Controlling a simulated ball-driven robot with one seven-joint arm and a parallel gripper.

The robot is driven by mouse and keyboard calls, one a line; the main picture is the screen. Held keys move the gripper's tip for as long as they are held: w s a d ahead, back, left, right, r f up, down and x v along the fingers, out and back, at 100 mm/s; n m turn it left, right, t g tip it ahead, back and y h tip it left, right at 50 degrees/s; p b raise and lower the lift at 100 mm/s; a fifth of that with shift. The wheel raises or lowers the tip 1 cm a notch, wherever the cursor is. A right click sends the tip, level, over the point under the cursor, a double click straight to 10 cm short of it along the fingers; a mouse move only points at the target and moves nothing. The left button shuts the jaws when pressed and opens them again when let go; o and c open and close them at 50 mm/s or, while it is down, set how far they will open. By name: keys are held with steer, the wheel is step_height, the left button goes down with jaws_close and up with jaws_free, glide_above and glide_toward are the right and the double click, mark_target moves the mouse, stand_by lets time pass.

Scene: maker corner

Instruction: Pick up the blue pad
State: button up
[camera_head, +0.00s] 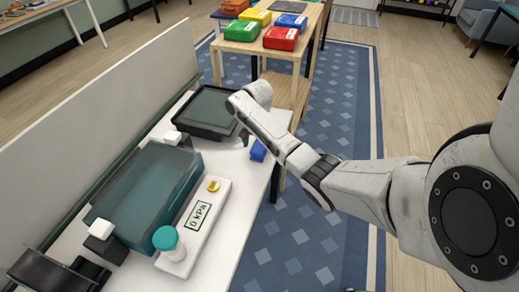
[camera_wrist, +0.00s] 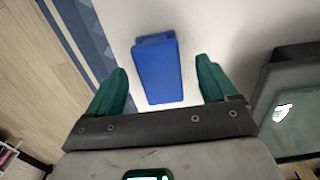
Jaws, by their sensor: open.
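The blue pad (camera_head: 258,151) lies on the white table near its right edge in the head view, beside the dark tray. In the wrist view the blue pad (camera_wrist: 158,70) is a small blue block on the white surface, ahead of and between the two green fingers. My gripper (camera_wrist: 160,80) is open, with one finger on each side of the pad and a gap to both. In the head view my gripper (camera_head: 246,136) is mostly hidden behind the end of my arm, close to the pad.
A dark tray (camera_head: 208,110) stands just left of the pad. A teal case (camera_head: 150,190) and a white device with a 0 kPa display (camera_head: 197,225) stand nearer on the white table. A wooden table (camera_head: 262,46) with several coloured boxes is behind. Blue rug lies right.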

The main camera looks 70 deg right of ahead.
mark_target(258, 148)
step_height(258, 148, down, 3)
steer(key=shift+s+f, duration=0.1)
steer(key=shift+f, duration=0.05)
steer(key=c, duration=1.1)
